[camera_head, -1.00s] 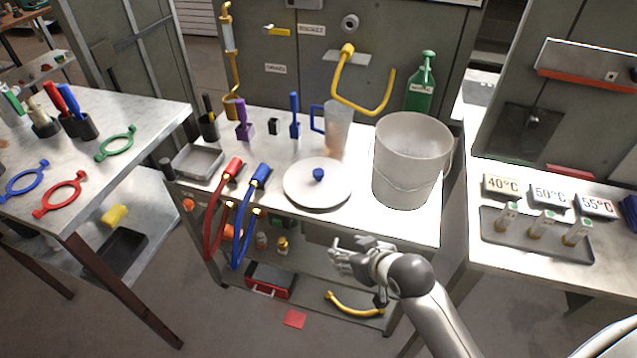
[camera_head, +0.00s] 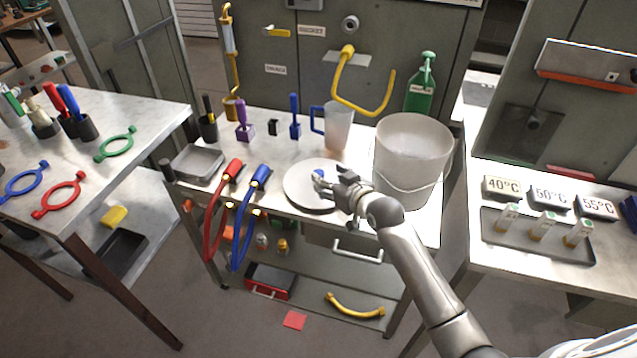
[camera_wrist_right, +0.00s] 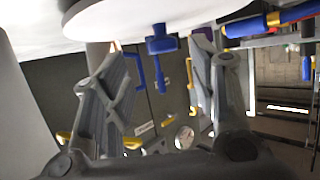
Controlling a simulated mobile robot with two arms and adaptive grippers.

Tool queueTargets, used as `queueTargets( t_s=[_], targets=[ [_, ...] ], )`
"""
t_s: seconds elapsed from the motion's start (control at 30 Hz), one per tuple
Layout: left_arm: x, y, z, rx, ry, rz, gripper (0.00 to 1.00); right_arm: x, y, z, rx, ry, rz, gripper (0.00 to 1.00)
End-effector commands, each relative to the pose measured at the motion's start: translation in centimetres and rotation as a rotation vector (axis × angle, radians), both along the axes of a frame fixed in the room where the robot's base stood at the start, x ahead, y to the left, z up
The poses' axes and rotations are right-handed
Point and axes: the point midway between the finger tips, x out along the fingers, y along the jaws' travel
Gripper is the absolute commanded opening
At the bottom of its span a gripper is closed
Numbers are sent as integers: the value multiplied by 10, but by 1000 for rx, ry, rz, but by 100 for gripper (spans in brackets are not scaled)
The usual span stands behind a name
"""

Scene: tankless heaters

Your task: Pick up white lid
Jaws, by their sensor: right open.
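The white lid (camera_head: 303,193) lies flat on the middle bench, with a blue knob (camera_head: 318,175) on top. My right gripper (camera_head: 332,183) is open at the lid's right side, its fingertips close to the knob and partly covering the lid. In the right wrist view the knob (camera_wrist_right: 162,42) shows between the spread fingers (camera_wrist_right: 160,75), and the lid's pale disc (camera_wrist_right: 150,12) is along the top edge. The fingers do not appear closed on the knob. My left gripper is not in view.
A translucent bucket (camera_head: 410,150) stands right of the lid, near my right arm. A measuring jug (camera_head: 338,125) stands behind it. Red (camera_head: 222,190) and blue hoses (camera_head: 246,215) hang over the front edge at left. A grey tray (camera_head: 197,163) sits further left.

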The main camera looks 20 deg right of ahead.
Motion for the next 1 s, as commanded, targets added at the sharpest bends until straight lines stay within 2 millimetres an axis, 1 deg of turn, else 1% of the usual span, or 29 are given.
queueTargets(
  t_s=[0.17, 0.4, 0.5, 0.63, 0.83, 0.87, 1.0],
  targets=[
    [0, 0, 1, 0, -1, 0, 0, 10, 4, -4, 3, 1, 0, 53],
    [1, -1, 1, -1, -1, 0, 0, 35, 12, -17, 2, 1, 0, 53],
    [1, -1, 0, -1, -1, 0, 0, 42, 13, -19, 1, -1, 1, 53],
    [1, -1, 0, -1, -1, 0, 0, 46, 14, -21, 0, 1, 1, 53],
    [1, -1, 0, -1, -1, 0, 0, 46, 14, -21, 0, 0, 0, 53],
    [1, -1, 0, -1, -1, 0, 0, 46, 14, -21, 0, 0, 0, 52],
    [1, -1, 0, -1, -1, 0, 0, 46, 14, -21, 0, 1, 0, 34]
  ],
)
